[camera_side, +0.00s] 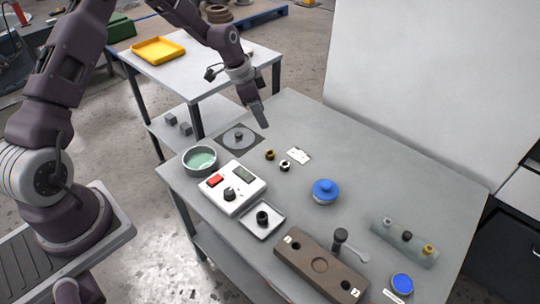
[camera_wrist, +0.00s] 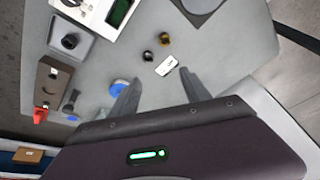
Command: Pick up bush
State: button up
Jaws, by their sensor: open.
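Two small ring-shaped parts that look like bushes lie on the grey table: a brass-coloured ring (camera_side: 270,155) and a dark-and-silver ring (camera_side: 284,166). I cannot tell which is the bush meant. In the wrist view the brass ring (camera_wrist: 165,39) and the darker ring (camera_wrist: 148,56) lie beyond my fingertips, beside a white card (camera_wrist: 166,66). A black cylindrical part (camera_side: 263,217) sits in a square tray (camera_side: 248,228). My gripper (camera_side: 263,117) is open and empty, above the table's far side, apart from the rings. Its two fingers also show in the wrist view (camera_wrist: 158,78).
A brown block with holes (camera_side: 320,265) stands at the front.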

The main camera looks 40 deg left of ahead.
jog(key=h, duration=0.1)
send_near(270, 155)
jog(key=f, duration=0.1)
jog(key=x, duration=0.5)
jog(key=w+x, duration=0.1)
jog(key=x, duration=0.1)
jog(key=shift+w+a+f, duration=0.1)
jog(key=shift+a+f, duration=0.15)
jog(key=shift+a, duration=0.05)
grip_shut()
